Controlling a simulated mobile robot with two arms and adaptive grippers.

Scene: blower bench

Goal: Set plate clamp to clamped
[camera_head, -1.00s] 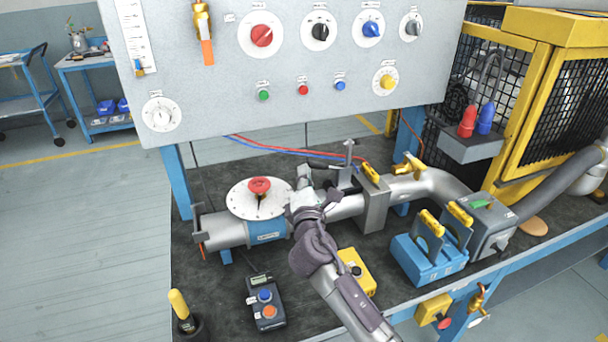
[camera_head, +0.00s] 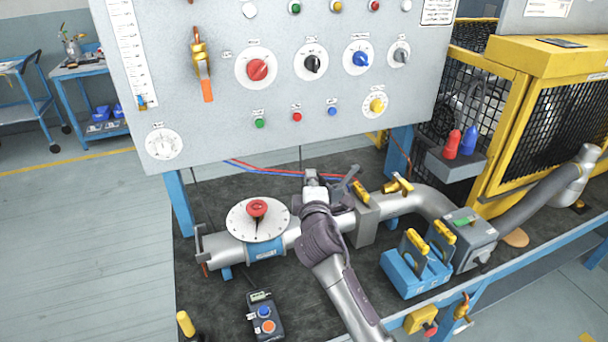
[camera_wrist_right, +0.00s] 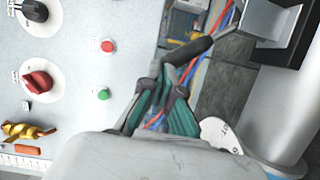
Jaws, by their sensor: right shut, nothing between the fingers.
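The plate clamp (camera_head: 347,182) is a grey and dark clamp on the pipe, left of the grey upright plate block, in the head view. Its slanted arm points up and right. My right gripper (camera_head: 312,178) is at the clamp's left side, partly hiding it. In the right wrist view the gripper (camera_wrist_right: 163,88) is shut with nothing between its teal-lined fingers. A dark rounded handle (camera_wrist_right: 190,50) lies close by the fingertips, leading toward a grey bracket; whether they touch I cannot tell. My left gripper is not in view.
The control panel (camera_head: 220,118) with knobs stands behind. A white dial with a red knob (camera_head: 257,208) sits on the pipe at left. A blue box with yellow handles (camera_head: 415,272) and a handheld pendant (camera_head: 263,315) are on the bench. Red and blue hoses run behind.

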